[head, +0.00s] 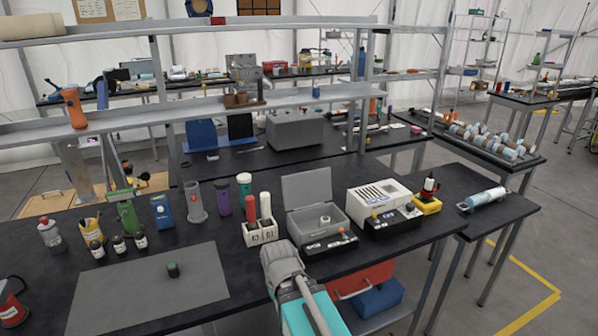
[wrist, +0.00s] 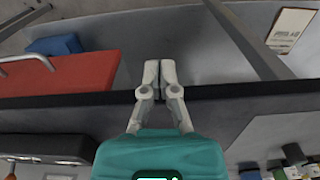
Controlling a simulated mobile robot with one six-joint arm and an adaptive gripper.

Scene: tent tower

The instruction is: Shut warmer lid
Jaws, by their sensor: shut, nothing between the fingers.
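The warmer is a grey box (head: 318,224) on the dark bench in the head view. Its flat grey lid (head: 307,188) stands open, tilted up at the back. A small pale round item (head: 325,219) sits inside the box. In the wrist view my gripper (wrist: 160,68) has its two grey fingers together, empty, by the bench's dark edge. In the head view my arm is in front of the bench, below and left of the warmer. The fingertips cannot be made out there. The gripper is apart from the lid.
A black control strip (head: 329,244) lies in front. A metal shelf (head: 200,112) runs behind. A grey mat (head: 150,291) at left is mostly clear.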

